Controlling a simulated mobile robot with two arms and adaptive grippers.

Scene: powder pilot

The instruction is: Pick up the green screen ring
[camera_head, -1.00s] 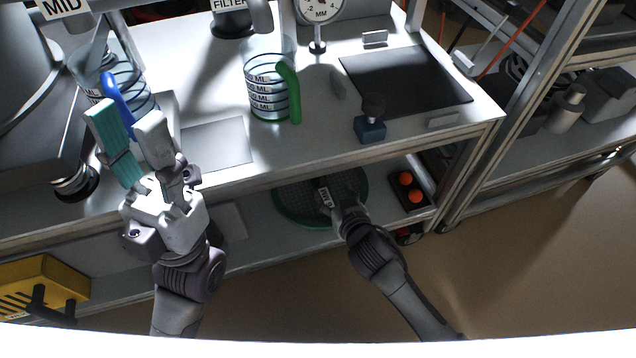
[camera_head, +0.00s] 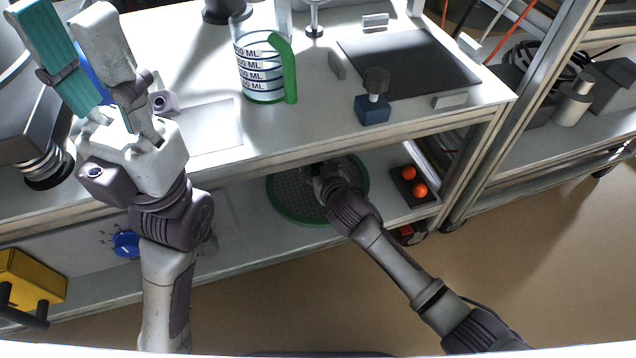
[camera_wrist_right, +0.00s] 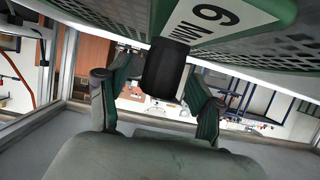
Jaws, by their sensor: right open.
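The green screen ring (camera_head: 281,209) lies on the lower shelf, a round grey mesh with a green rim. In the right wrist view its green rim (camera_wrist_right: 159,16) crosses the top, with a white "6 MM" label and a black handle (camera_wrist_right: 164,72). My right gripper (camera_wrist_right: 160,82) is open, its two fingers on either side of the handle. I cannot tell whether they touch it. In the head view the right gripper (camera_head: 322,172) is over the ring, its fingers largely hidden. My left gripper (camera_head: 68,18) is raised, open and empty at the upper left.
The upper table top (camera_head: 225,160) overhangs the shelf behind the ring. A green-handled measuring jug (camera_head: 262,78) and a blue block with a dark knob (camera_head: 372,108) stand on it. Orange balls (camera_head: 419,190) sit in a dark tray right of the ring.

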